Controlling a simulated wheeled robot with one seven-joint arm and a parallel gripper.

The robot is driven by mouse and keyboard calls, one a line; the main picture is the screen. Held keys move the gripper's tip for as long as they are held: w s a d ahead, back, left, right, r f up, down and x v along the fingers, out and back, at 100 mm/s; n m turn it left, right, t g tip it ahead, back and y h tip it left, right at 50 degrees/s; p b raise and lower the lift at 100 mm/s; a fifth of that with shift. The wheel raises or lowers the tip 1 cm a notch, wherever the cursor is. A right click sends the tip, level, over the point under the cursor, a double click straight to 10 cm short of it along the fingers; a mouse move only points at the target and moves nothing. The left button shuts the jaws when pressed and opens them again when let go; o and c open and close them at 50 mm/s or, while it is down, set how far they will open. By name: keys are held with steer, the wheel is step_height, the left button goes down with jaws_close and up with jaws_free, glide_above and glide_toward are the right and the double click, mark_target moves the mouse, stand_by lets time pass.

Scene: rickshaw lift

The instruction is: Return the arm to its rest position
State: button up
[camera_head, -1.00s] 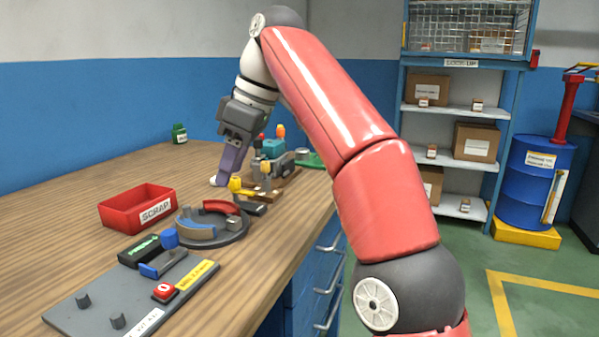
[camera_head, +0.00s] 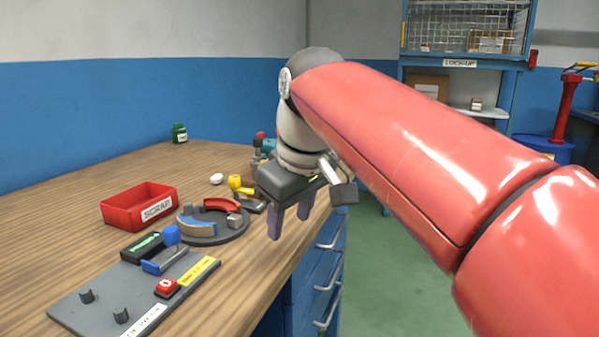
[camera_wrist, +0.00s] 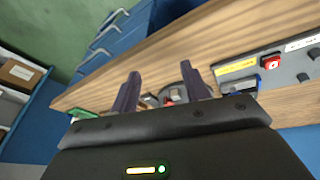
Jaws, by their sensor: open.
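My gripper (camera_head: 290,222) hangs at the bench's right front edge in the head view, above the drawers. Its two purple-grey fingers point down and stand apart with nothing between them. In the wrist view the gripper (camera_wrist: 165,92) is also open and empty, with the bench top behind its fingers. My red arm spans the right half of the head view and hides part of the shelf and floor.
The wooden bench (camera_head: 70,220) holds a red scrap bin (camera_head: 125,211), a round fixture (camera_head: 215,236), a grey panel (camera_head: 100,312) with a blue-knobbed lever and red button, and a green bottle (camera_head: 179,133). A blue drum (camera_head: 545,150) stands at right.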

steer(key=s+d+f+m+t+h, duration=0.1)
steer(key=s+d+f+m, duration=0.3)
steer(key=s+d+f, duration=0.3)
steer(key=s+d+f+m+t, duration=0.1)
steer(key=s+d+f+m, duration=0.4)
steer(key=f, duration=0.8)
steer(key=s+d, duration=0.2)
steer(key=d, duration=0.2)
steer(key=shift+s+d+f+h, duration=0.3)
steer(key=shift+d+h, duration=0.05)
steer(key=shift+h, duration=0.05)
